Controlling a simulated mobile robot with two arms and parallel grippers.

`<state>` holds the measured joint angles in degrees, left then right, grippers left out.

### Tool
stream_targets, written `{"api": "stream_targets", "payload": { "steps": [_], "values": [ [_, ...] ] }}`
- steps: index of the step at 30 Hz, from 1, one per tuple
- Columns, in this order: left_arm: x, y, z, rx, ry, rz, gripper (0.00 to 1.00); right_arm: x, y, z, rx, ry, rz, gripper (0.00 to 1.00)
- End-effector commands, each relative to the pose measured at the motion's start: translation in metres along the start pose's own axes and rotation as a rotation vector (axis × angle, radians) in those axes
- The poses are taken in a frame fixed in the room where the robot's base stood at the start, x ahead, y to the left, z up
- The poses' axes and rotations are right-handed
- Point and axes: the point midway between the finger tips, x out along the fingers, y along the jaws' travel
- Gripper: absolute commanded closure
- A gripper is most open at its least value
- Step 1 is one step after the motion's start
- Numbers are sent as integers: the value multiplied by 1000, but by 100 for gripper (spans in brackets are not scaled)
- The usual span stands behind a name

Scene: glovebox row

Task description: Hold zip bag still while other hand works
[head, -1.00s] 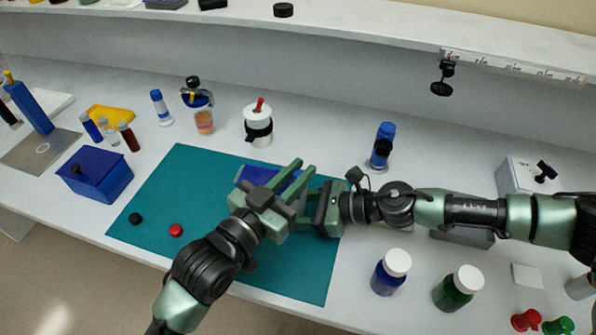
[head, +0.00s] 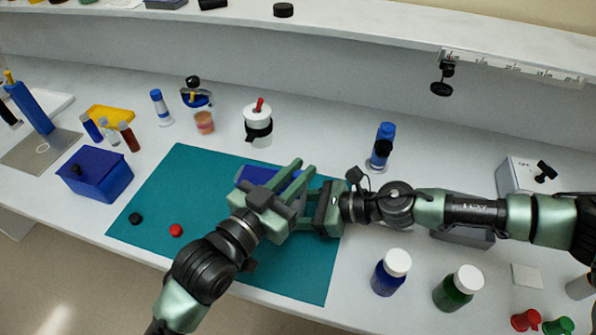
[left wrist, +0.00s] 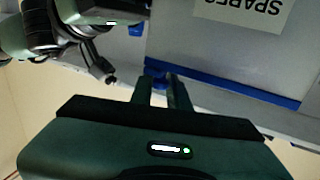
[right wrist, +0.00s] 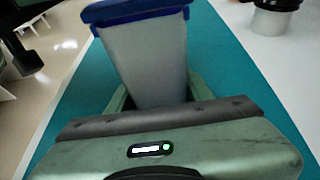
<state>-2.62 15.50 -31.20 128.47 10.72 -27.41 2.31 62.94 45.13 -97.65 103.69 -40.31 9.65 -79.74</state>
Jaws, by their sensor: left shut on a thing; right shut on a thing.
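The zip bag is mostly hidden by my grippers in the head view, where a blue part (head: 256,174) shows over the teal mat (head: 160,190). In the left wrist view the bag (left wrist: 225,60) is pale grey with a blue strip and an upside-down "SPARES" label. My left gripper (head: 294,178) is shut on the blue strip, as the left wrist view (left wrist: 160,84) shows. My right gripper (head: 306,205) comes from the right, close beside the left one. It is shut on the grey bag body (right wrist: 145,65); the bag hides its fingertips.
A black cap (head: 135,218) and a red cap (head: 176,230) lie on the mat's left part. A blue box (head: 95,178) stands left of it. Blue (head: 390,272) and green (head: 458,288) bottles stand at the front right, near my right arm. The mat's left half is mostly clear.

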Motion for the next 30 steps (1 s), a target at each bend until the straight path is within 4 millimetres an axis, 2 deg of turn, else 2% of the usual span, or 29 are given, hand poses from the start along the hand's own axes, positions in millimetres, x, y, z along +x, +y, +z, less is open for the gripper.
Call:
{"api": "stream_targets", "payload": {
  "steps": [11, 14, 24, 30],
  "values": [
    [-2, -4, 1, 2, -1, 0, 100, 0, -1, 0, 0, 0, -2, 90],
    [-7, -17, 2, 7, -3, -1, 100, 0, -1, 0, 1, 0, -2, 90],
    [-36, -86, 3, 6, -6, -1, 100, 0, -1, 0, 1, 0, -2, 90],
    [-43, -105, 2, 1, -4, -1, 100, 0, -1, 0, 1, 0, -3, 90]
  ]
}}
